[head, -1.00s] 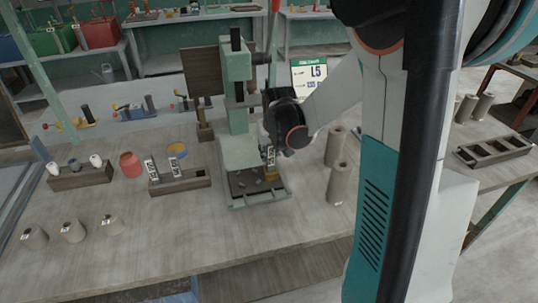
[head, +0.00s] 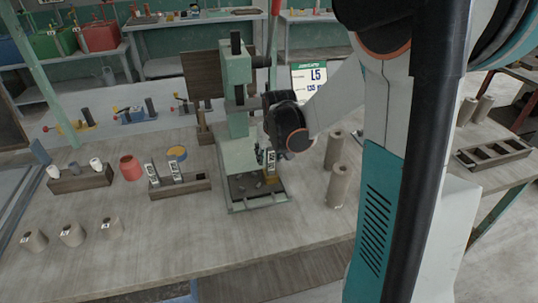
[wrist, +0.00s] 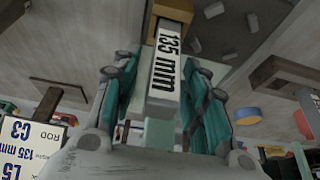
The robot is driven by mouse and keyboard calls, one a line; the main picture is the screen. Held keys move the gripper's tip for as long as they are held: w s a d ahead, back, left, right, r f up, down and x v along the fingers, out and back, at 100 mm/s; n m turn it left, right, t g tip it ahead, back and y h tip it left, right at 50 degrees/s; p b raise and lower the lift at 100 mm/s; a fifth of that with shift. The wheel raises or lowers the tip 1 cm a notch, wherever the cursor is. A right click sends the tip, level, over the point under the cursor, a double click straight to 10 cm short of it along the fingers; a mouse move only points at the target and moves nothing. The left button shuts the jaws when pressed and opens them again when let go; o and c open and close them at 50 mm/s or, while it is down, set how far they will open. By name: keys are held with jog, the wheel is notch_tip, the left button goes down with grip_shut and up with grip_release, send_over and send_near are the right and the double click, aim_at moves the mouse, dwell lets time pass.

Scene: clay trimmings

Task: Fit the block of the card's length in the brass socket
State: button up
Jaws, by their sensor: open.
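A pale block labelled 135 mm (wrist: 167,70) lies between the teal fingers of my gripper (wrist: 165,100) in the wrist view. The fingers are open, one on each side of it. Its far end meets a brass-coloured piece (wrist: 151,28), which looks like the socket; I cannot tell how deep it sits. In the head view the block (head: 271,159) stands upright over the base of the green press (head: 238,150), beside my wrist. The card (head: 317,78) reads L5 and 135; the wrist view card (wrist: 30,145) reads 135 mm. Two other labelled blocks (head: 153,174) stand in a wooden rack (head: 182,187).
The rack's right slot is empty. Grey cylinders (head: 337,185) stand right of the press, and several more (head: 72,235) at the front left. A red pot (head: 131,167) and another wooden rack (head: 80,180) are at the left.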

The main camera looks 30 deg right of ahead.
jog(key=p+v, duration=0.3)
jog(key=v, duration=0.8)
jog(key=shift+r+p, duration=0.2)
jog(key=shift+p, duration=0.15)
jog(key=shift+s+a, duration=0.1)
jog(key=shift+a, duration=0.1)
